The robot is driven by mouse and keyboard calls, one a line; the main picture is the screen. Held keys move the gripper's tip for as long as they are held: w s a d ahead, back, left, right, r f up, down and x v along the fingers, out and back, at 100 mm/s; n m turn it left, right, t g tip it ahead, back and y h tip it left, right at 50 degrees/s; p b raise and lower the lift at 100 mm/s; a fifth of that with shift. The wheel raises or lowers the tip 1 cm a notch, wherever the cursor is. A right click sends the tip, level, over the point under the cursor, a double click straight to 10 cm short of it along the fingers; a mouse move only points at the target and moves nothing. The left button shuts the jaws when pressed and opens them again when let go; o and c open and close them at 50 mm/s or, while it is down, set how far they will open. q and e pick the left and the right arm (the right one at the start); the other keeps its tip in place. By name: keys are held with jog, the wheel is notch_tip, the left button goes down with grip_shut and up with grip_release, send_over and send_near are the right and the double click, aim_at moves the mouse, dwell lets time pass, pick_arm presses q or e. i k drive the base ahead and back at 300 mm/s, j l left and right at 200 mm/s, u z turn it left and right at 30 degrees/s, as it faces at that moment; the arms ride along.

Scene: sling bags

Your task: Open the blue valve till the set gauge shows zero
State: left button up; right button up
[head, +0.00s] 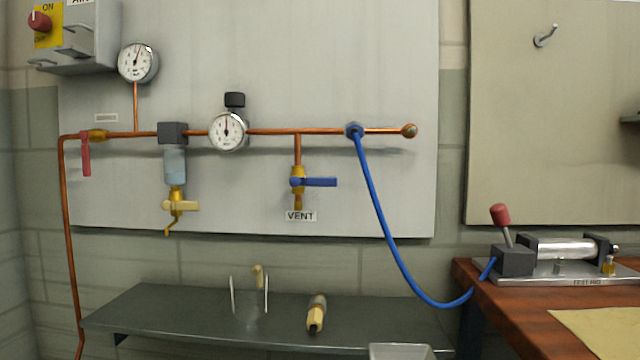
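The blue valve handle (321,182) sits on a brass body (297,180) below the copper pipe, above a VENT label (300,216). The handle lies level, pointing right, across the vertical vent pipe. A round white gauge (228,132) is on the pipe beside the regulator with a black knob (235,100). Its needle seems to point roughly upward; the numbers are too small to read. A second gauge (137,63) stands higher at the left, its needle pointing up and slightly right. Which one is the set gauge is not labelled legibly. Neither of my grippers is in view.
A red lever (86,158) hangs down at the left. A filter with a yellow drain valve (180,206) is left of the vent. A blue hose (386,225) loops to the bench rig (560,262). The grey shelf (180,325) below holds small fittings.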

aim_at(295, 181)
jog(key=i+j, duration=0.2)
jog(key=j, duration=0.15)
jog(key=i+j, duration=0.15)
jog(key=j, duration=0.2)
jog(key=i+j, duration=0.2)
jog(key=j, duration=0.15)
jog(key=i+j+z, duration=0.1)
jog(key=j, duration=0.25)
jog(key=i, duration=0.1)
